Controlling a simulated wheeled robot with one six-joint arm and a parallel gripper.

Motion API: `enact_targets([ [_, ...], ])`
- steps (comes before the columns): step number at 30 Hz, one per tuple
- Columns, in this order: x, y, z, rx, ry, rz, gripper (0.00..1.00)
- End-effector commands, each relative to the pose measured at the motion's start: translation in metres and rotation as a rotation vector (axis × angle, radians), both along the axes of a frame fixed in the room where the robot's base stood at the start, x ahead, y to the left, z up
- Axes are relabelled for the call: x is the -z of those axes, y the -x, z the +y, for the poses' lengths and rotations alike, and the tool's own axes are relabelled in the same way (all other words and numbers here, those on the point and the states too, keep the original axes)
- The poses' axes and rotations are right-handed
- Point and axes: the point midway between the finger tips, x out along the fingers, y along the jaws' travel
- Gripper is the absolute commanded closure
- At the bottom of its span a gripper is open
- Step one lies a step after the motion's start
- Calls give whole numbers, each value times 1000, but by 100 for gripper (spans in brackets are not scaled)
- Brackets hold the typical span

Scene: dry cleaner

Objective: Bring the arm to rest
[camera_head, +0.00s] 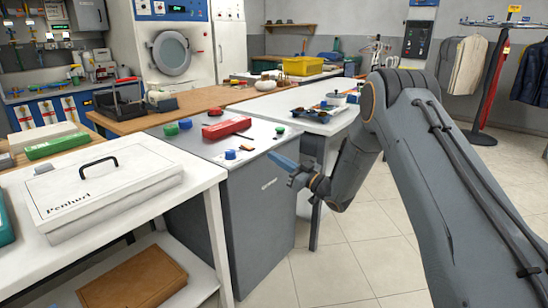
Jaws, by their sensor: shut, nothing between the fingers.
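My arm (455,185) reaches in from the lower right, bends at the top near the middle right, and drops back down to the left. My gripper (285,168) is at its end, shut and empty, in front of the upper right side of the grey cabinet (262,215). The fingers look bluish and point up and to the left. Whether they touch the cabinet, I cannot tell.
On the cabinet lie a red box (227,127) and several blue and green knobs. A white case (100,185) sits on the left table. A white table (295,105) stands behind. Tiled floor (370,250) is clear below the arm. Coats hang at right.

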Motion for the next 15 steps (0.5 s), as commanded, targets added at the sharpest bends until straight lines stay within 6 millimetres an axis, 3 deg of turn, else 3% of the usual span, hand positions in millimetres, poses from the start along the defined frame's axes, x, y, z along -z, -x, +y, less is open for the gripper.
enact_targets([
  [8,-10,-6,-8,56,40,26,100],
  [11,-24,-14,-25,160,118,88,100],
  [15,-40,-12,-69,354,271,236,100],
])
